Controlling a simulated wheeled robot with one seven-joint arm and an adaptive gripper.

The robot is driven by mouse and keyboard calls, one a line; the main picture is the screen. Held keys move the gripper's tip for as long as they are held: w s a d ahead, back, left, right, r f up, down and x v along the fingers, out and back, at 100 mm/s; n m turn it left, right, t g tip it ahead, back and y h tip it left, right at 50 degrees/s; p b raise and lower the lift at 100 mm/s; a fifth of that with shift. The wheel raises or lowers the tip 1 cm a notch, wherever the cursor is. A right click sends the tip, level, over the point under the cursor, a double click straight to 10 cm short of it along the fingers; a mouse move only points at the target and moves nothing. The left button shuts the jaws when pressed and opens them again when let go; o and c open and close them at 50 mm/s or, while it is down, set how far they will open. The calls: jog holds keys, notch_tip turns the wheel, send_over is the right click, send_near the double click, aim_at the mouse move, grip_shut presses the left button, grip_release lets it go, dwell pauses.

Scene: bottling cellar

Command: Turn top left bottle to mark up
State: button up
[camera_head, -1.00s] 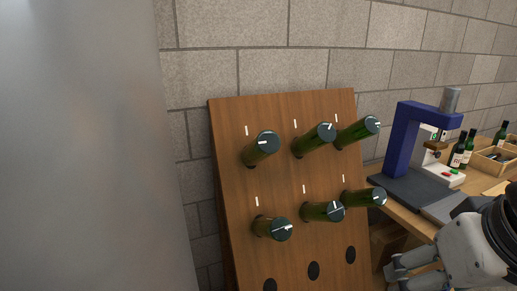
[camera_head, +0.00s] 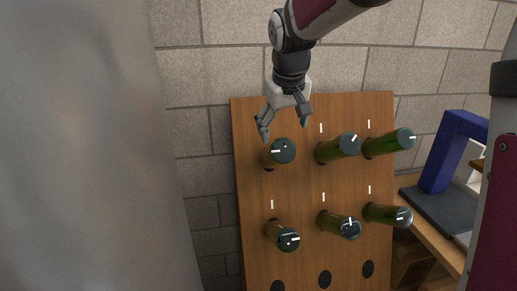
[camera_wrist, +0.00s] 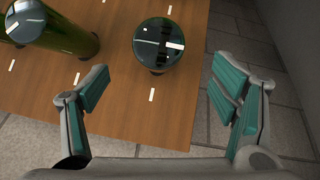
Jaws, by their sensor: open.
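The top left bottle (camera_head: 278,153) lies neck-in in the upper row of a tilted wooden rack (camera_head: 305,180). Its dark round base faces out, with a white mark pointing left in the head view. In the wrist view the bottle (camera_wrist: 153,35) is seen base-on; its mark points right, and a white tick (camera_wrist: 152,95) on the board sits below it. My gripper (camera_head: 283,124) is open and empty, just above this bottle in the head view. In the wrist view the fingers (camera_wrist: 160,92) are spread wide, one each side of the bottle's line, apart from it.
The top middle bottle (camera_head: 338,148) and top right bottle (camera_head: 390,143) stick out to the right. A lower row holds bottles at left (camera_head: 283,236), middle (camera_head: 340,225) and right (camera_head: 388,214). Empty holes (camera_head: 325,279) lie below. A blue-framed device (camera_head: 445,150) stands on a bench at right.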

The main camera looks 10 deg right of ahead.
aim_at(282, 157)
jog(key=x, duration=1.3)
jog(key=shift+d+f, duration=0.1)
jog(key=shift+f, duration=0.05)
jog(key=c, duration=1.2)
